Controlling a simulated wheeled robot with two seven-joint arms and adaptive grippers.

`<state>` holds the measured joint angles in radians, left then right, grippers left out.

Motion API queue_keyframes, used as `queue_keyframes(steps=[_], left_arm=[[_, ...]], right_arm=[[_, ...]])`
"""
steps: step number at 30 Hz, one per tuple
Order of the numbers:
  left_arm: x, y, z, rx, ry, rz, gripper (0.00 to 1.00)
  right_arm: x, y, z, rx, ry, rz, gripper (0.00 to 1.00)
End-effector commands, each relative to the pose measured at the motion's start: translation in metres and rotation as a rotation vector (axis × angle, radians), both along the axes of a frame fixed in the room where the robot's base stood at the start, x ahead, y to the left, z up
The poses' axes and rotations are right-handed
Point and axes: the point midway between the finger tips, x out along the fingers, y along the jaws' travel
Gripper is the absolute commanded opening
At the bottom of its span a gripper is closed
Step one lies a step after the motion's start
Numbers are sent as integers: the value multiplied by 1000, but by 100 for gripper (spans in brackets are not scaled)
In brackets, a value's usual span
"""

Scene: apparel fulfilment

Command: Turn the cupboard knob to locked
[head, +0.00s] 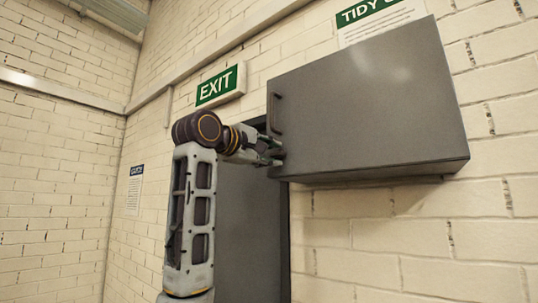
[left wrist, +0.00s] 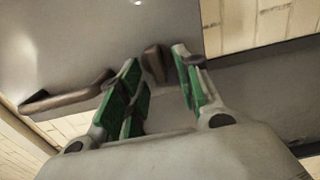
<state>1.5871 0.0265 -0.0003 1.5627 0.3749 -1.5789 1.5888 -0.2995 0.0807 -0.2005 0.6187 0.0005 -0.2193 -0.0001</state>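The grey wall cupboard (head: 365,95) has a shut front, with a dark bar handle (head: 277,114) near its left edge. My left gripper (head: 272,152) is at the cupboard's lower left corner, just below the handle. In the left wrist view the small brown knob (left wrist: 153,63) sits on the grey front between the tips of my left gripper (left wrist: 158,68). Its green-padded fingers are apart, with narrow gaps showing on both sides of the knob. In the head view the gripper hides the knob. Which way the knob points against any lock mark cannot be told. My right gripper is not in view.
The bar handle (left wrist: 65,94) lies close to the left finger in the left wrist view. A grey door (head: 252,230) stands below and behind my left arm. A green EXIT sign (head: 218,86) and a TIDY sign (head: 375,18) are on the pale brick wall.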

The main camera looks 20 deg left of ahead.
Motion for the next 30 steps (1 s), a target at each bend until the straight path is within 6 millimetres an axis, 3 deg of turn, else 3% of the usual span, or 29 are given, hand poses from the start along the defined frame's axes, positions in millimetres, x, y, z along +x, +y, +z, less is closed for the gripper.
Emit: queue_keyframes(steps=[8, 24, 30], left_arm=[[-16, 6, 1, 0, -2, 0, 34], [-87, 32, 0, -1, -1, 0, 34], [-105, 39, 0, -1, -1, 0, 34]], right_arm=[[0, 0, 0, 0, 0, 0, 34], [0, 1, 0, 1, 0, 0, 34], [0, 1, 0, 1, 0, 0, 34]])
